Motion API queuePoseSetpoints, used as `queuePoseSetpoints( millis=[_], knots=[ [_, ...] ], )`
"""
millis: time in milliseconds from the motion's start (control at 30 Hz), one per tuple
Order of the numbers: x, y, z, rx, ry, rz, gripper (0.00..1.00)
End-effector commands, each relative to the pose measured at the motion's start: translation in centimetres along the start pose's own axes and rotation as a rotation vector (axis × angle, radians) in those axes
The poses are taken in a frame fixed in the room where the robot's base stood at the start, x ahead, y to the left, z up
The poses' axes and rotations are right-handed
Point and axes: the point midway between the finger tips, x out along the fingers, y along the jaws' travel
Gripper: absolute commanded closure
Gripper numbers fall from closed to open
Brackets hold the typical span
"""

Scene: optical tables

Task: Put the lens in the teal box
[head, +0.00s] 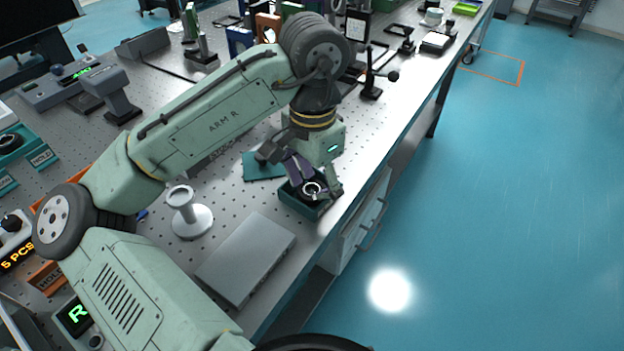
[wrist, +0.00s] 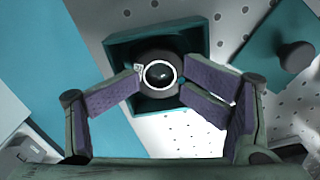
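The lens (head: 312,188) is a dark round piece with a bright ring; it also shows in the wrist view (wrist: 160,75). My gripper (wrist: 162,85) has its purple-padded fingers closed in against both sides of the lens. The small open teal box (head: 289,201) stands near the table's front edge. In the wrist view the lens lies over the opening of the teal box (wrist: 116,50), within its walls. How deep it sits, and whether it touches the floor of the box, I cannot tell. The fingers hide part of the box.
A teal lid (head: 254,172) with a dark knob lies beside the box. A grey flat case (head: 246,258) and a white spool-shaped stand (head: 191,214) are nearby. A black post mount (head: 371,88) stands farther along the table. The table's edge is close on the right.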

Motion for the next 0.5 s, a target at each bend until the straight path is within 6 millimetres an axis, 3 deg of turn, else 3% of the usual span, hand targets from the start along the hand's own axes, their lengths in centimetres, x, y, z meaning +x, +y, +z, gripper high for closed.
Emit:
queuePoseSetpoints(
  millis=[500],
  knots=[
    [-0.91,-0.15,-0.08,-0.003,0.004,-0.004,0.4]
  ],
)
